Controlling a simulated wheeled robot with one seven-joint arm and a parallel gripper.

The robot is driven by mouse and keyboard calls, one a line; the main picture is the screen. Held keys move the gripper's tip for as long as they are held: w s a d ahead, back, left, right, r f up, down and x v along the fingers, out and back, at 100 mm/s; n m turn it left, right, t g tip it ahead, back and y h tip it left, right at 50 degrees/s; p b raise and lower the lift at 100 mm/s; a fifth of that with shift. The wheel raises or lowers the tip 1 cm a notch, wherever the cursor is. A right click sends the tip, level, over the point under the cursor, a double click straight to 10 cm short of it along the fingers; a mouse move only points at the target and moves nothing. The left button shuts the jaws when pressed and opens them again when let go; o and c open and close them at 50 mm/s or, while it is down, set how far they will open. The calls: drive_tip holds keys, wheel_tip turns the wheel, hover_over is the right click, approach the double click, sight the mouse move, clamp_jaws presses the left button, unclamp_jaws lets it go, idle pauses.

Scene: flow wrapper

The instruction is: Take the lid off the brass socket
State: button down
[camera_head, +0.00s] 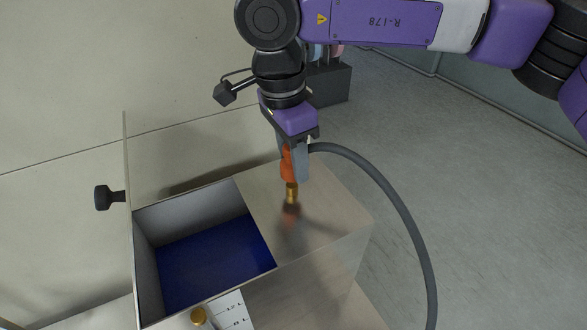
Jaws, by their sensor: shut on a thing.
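My gripper (297,178) points down over the bare metal top of a box-like machine and is shut on an orange piece (287,165). One grey finger hides part of the orange piece. A short brass part (291,192) shows directly below the orange piece, at or just above the metal top; I cannot tell whether it touches. A dark grey hose (395,195) leads from behind the fingers at the orange piece. A round brass-coloured fitting (199,315) shows at the bottom edge, beside a white label. I cannot tell whether a lid covers it.
The machine's metal top (335,215) has an open bay with a blue floor (215,262) on its left. A clear upright panel with a black knob (108,198) stands at the left edge. The hose arcs down on the right. A dark block (330,84) stands behind.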

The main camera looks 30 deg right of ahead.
wheel_tip(320, 180, up, 18)
drive_tip(key=b, duration=0.2)
drive_tip(key=shift+f, duration=0.15)
